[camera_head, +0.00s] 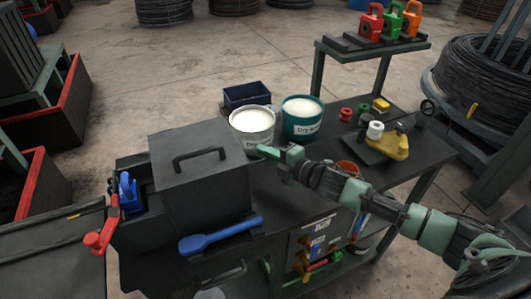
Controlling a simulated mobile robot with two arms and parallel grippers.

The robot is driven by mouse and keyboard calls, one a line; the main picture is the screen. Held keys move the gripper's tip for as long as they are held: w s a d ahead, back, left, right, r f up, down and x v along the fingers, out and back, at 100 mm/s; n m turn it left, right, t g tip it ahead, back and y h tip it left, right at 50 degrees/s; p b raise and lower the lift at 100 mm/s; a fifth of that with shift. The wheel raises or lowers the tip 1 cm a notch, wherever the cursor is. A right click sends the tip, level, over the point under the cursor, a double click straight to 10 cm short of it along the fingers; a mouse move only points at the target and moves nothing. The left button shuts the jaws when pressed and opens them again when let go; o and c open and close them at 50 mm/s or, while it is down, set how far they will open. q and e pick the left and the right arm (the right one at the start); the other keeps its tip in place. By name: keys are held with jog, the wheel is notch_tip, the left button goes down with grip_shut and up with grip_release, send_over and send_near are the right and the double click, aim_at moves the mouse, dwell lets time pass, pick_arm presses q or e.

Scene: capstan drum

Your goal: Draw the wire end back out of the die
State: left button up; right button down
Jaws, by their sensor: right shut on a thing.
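My right gripper (270,153) reaches in from the right. Its green fingers are closed in front of the white bucket, just right of the dark lidded box. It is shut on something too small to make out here. I cannot make out the wire end or the die; they may be hidden by the box or the gripper. The dark box (205,206) has a handle on its lid and stands on the left part of the bench. My left gripper is not in view.
A white-filled bucket (252,137) and a teal bucket (302,129) stand close behind my gripper. A blue scoop (222,236) lies in front of the box. A red lever (100,238) sticks out at left.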

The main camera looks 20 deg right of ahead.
aim_at(331, 138)
jog(key=shift+d+f, duration=0.15)
dwell(0.8)
jog(key=d+b, duration=0.4)
jog(key=d, duration=1.4)
jog(key=shift+d, duration=0.85)
jog(key=c, duration=1.6)
grip_release()
jog(key=shift+o, duration=0.2)
